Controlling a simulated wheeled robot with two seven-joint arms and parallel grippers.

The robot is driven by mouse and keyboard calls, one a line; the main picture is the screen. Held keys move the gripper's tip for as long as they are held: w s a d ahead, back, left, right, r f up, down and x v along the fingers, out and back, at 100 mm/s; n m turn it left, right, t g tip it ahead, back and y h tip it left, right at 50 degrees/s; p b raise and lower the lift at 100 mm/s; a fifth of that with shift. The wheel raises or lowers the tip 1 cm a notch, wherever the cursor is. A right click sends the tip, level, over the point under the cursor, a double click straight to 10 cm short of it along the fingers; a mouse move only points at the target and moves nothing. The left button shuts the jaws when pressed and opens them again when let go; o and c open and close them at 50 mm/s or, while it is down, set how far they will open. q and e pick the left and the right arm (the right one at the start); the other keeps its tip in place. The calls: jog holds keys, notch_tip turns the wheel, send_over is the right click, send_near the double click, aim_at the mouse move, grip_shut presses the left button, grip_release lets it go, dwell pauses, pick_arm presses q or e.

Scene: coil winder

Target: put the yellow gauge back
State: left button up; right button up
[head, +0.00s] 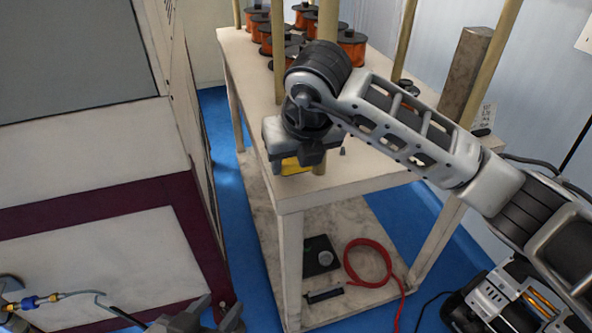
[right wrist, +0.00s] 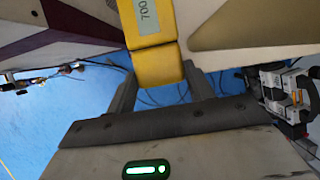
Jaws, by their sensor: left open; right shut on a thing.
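The yellow gauge (head: 292,167) shows only partly in the head view, under my right gripper (head: 297,158) at the front left corner of the table top. In the right wrist view the yellow gauge (right wrist: 155,66) runs upward from between the two fingers of my right gripper (right wrist: 160,92), which is shut on it. A pale label with "700" is on its face. I cannot tell whether the gauge touches the table. My left gripper (head: 212,316) is open and empty at the bottom edge of the head view, low in front of the machine.
The table (head: 258,187) has tall posts, several copper-coloured spools (head: 352,45) at the back and a grey metal block (head: 466,75) at the right. Its lower shelf holds a coiled red hose (head: 370,258) and a black item (head: 320,257). A large white-and-maroon machine (head: 95,215) stands at left.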

jog(key=shift+w+f, duration=0.4)
jog(key=shift+f, duration=0.05)
notch_tip(320, 180, down, 3)
jog(key=shift+w+r, duration=0.1)
jog(key=o, duration=1.1)
jog(key=shift+o, duration=0.2)
